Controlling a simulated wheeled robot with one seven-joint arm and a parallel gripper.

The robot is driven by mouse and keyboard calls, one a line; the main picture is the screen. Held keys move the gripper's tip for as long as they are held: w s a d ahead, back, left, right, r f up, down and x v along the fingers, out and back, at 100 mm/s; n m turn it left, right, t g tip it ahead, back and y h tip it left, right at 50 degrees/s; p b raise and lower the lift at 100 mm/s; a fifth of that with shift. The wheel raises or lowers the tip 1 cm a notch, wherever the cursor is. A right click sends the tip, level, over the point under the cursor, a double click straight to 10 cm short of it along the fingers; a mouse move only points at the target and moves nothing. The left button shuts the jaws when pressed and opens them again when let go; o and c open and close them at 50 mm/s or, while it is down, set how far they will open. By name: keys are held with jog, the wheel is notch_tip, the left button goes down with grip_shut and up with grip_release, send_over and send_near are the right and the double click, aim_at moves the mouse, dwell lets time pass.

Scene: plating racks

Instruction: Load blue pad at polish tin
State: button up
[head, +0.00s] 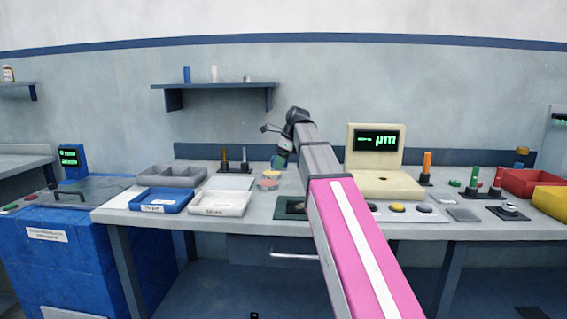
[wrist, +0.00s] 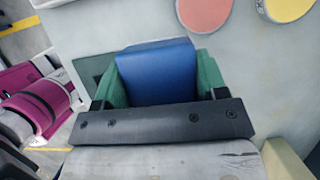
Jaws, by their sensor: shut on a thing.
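My gripper (head: 281,158) is raised above the bench, left of the cream gauge. In the wrist view, my gripper (wrist: 160,85) has green fingers shut on a blue block-like thing, which I take for the blue pad (wrist: 155,70). Its underside is hidden. A red disc (wrist: 205,12) and a yellow disc (wrist: 287,8) lie on the bench beyond the fingers, apart from the held pad. In the head view the discs show small below my gripper. I cannot tell which thing is the polish tin.
A blue tray (head: 161,201), a white tray (head: 220,203) and a grey divided bin (head: 171,177) stand at left. A dark green plate (head: 289,207) lies near the front edge. The cream gauge (head: 376,163) stands at right, with red (head: 528,181) and yellow bins (head: 552,198) beyond.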

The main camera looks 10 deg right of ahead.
send_over(265, 183)
jog(key=d, duration=0.1)
jog(key=f, duration=0.2)
jog(key=shift+w+d+f, duration=0.1)
jog(key=shift+f, duration=2.75)
jog(key=shift+f, duration=0.55)
notch_tip(265, 183, up, 7)
dwell(0.8)
